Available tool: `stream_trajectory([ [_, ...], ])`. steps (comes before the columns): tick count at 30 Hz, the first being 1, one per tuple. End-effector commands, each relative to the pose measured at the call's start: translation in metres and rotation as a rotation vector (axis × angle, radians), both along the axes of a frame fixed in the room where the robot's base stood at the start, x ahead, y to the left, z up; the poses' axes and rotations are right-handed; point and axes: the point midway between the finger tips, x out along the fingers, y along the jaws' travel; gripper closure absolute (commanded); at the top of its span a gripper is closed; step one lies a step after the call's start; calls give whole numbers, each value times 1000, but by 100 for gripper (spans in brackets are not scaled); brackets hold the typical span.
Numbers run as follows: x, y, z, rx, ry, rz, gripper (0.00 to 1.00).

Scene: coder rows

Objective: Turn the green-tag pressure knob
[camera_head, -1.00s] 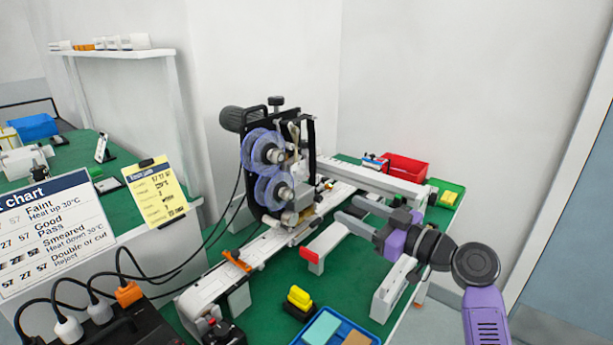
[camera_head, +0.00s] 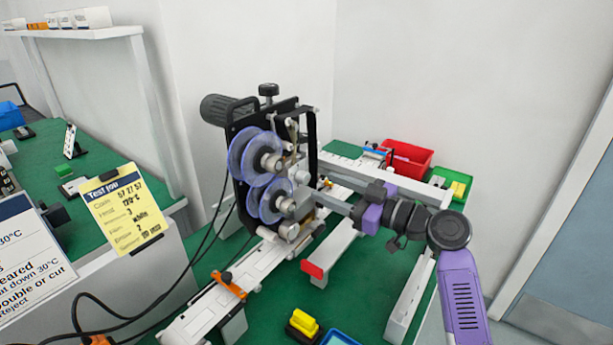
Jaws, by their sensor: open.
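The coder machine (camera_head: 272,165) stands on the green bench, with two clear blue-rimmed reels (camera_head: 252,158) on its black plate. A black knob (camera_head: 268,90) sits on top of it. I cannot make out a green tag on any knob, so I cannot tell which is the pressure knob. My gripper (camera_head: 324,200) reaches in from the right, its fingers level and pointing left at the machine's lower right side. It is open, with nothing seen between the fingers. The fingertips are close to the machine's lower rollers; whether they touch is unclear.
A white conveyor rail (camera_head: 205,312) with an orange clamp (camera_head: 229,285) runs under the machine. A red-ended bar (camera_head: 313,269) stands below my gripper. A red bin (camera_head: 408,158) and a green tray (camera_head: 458,180) sit behind. Black cables hang at left. A yellow block (camera_head: 304,322) lies in front.

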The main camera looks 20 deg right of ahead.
Motion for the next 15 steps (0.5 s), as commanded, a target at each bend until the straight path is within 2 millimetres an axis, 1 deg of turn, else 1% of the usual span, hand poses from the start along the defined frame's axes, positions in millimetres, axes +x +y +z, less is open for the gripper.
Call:
stream_trajectory([
  [3,16,13,3,-1,0,4,51],
  [9,39,29,2,-1,0,3,51],
  [15,50,37,1,-1,0,1,51],
])
